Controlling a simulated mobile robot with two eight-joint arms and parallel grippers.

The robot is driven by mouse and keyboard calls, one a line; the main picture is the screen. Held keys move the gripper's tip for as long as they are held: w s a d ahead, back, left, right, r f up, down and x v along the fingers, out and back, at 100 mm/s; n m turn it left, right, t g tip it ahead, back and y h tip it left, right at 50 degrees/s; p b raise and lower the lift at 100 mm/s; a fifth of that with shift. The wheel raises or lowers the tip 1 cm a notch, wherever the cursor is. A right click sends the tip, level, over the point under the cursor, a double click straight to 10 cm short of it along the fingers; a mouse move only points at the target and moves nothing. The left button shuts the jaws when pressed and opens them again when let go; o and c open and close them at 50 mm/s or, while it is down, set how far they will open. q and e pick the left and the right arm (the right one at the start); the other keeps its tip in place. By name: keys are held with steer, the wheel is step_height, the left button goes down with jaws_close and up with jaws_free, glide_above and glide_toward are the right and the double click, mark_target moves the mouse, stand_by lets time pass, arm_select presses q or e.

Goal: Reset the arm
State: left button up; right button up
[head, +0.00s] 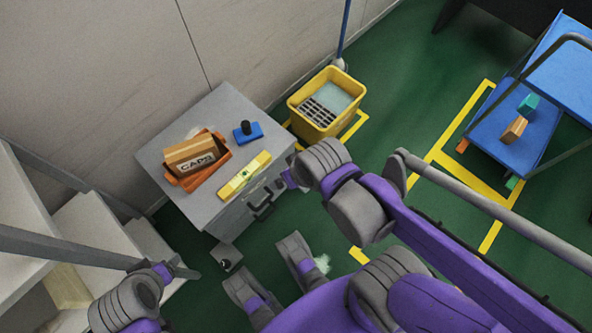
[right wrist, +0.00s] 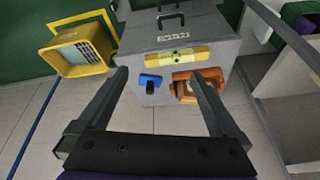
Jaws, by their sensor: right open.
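My right gripper (right wrist: 160,73) is open, its two dark fingers wide apart with nothing between them in the right wrist view. It points at the grey drawer cabinet (right wrist: 215,42), which appears upside down there. In the head view my right arm reaches to the cabinet's front right edge; its fingers are not clear there. My left gripper (head: 178,269) is small at the lower left, beside the stairs, and its jaws are too unclear to read.
On the cabinet (head: 160,150) are an orange bin (head: 210,176) with a CAPS box (head: 193,153), a yellow level (head: 244,175) and a blue black-knobbed block (head: 248,131). A yellow bucket (head: 312,124) stands right. Pale stairs (head: 85,228) are left, a blue cart (head: 562,62) far right.

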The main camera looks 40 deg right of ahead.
steer(key=shift+s+d+f+n, duration=0.1)
steer(key=shift+s+d+n, duration=0.25)
steer(key=shift+s, duration=0.2)
arm_select(q)
steer(key=shift+r, duration=0.1)
step_height(320, 180, up, 17)
steer(key=w+p, duration=0.2)
steer(key=p, duration=1.3)
steer(key=shift+r+t+p, duration=0.2)
steer(key=shift+t+p, duration=0.2)
arm_select(e)
step_height(320, 180, up, 18)
steer(key=w+t, duration=0.1)
steer(key=w, duration=0.1)
steer(key=shift+f, duration=0.2)
arm_select(q)
steer(key=shift+s, duration=0.1)
arm_select(e)
steer(key=shift+s, duration=0.15)
